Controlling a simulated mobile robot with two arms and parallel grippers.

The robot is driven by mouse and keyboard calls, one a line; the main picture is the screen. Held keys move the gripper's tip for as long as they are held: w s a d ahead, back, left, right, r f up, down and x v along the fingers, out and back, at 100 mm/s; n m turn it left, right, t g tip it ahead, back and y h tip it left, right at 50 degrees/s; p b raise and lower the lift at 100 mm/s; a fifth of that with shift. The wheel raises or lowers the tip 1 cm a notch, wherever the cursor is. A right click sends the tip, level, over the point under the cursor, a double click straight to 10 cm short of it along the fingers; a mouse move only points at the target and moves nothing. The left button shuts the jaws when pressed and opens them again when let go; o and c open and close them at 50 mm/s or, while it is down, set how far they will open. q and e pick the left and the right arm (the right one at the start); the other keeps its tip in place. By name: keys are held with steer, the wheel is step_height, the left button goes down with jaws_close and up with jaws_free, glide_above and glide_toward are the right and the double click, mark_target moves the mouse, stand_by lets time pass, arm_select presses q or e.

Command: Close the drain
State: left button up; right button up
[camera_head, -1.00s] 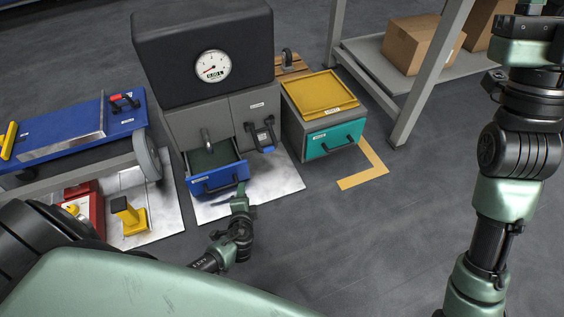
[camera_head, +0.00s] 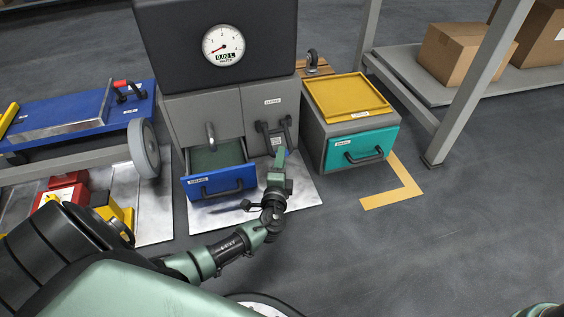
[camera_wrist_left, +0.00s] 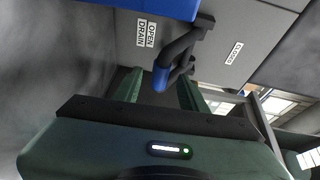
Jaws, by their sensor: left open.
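The drain handle (camera_head: 263,134) is a dark lever with a blue grip on the front of the grey cabinet (camera_head: 228,107). A "CLOSED" label is above it, and it also shows in the left wrist view (camera_wrist_left: 181,45) beside the "OPEN DRAIN" label (camera_wrist_left: 146,32). Its blue grip (camera_wrist_left: 160,79) points toward my left gripper. My left gripper (camera_head: 280,156) is open at the handle's lower end; in the wrist view its green fingers (camera_wrist_left: 158,92) appear on either side of the blue grip. Contact cannot be told. My right gripper is out of view.
A blue drawer (camera_head: 219,184) stands open under a tap (camera_head: 210,137), left of my left gripper. A dial (camera_head: 223,46) reads 0.00 L. A teal-drawer unit with a yellow tray (camera_head: 345,97) stands right. Open floor lies at front right.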

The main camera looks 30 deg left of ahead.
arm_select(q)
steer(key=shift+w+a, duration=0.35)
steer(key=shift+w, duration=0.3)
jaws_close()
steer(key=shift+f, duration=0.1)
stand_by(0.9)
